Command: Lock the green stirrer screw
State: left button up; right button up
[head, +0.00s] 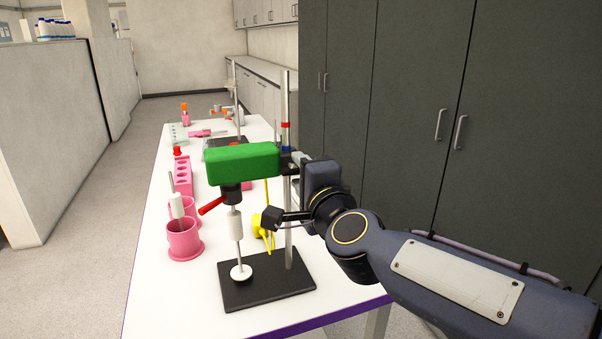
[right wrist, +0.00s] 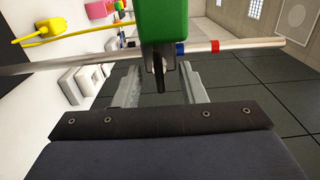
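The green stirrer (head: 242,160) is an overhead motor block clamped to an upright metal rod (head: 288,220) on a black base plate (head: 262,292). A red lever and a white-tipped shaft hang below the block. In the right wrist view the green block (right wrist: 163,20) is at the top, with a thin black screw (right wrist: 159,75) projecting from its dark clamp. My right gripper (right wrist: 159,82) is open, its two fingers on either side of the screw with gaps visible. In the head view my right gripper (head: 298,158) is at the clamp, partly hidden. My left gripper is not in view.
A pink beaker (head: 184,240) stands left of the base on the white table (head: 150,265). A pink rack (head: 183,174) and a second stand lie farther back. A yellow object (head: 262,228) is near the rod. Dark cabinets (head: 410,110) rise at the right.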

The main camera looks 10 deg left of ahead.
jog(key=v, duration=0.7)
jog(key=shift+s+d, duration=0.2)
jog(key=shift+s, duration=0.1)
jog(key=shift+d, duration=0.1)
jog(key=d+n+g+p, duration=0.2)
jog(key=d+n+p, duration=0.15)
jog(key=d, duration=0.65)
jog(key=s+d+f+n+g+h+p, duration=0.3)
jog(key=s+d+f+n+g+h, duration=0.3)
jog(key=s+d+f, duration=1.3)
jog(key=shift+s+d+g+p, duration=0.3)
jog(key=shift+s+g, duration=0.4)
jog(key=shift+s, duration=0.25)
jog(key=shift+f, duration=0.1)
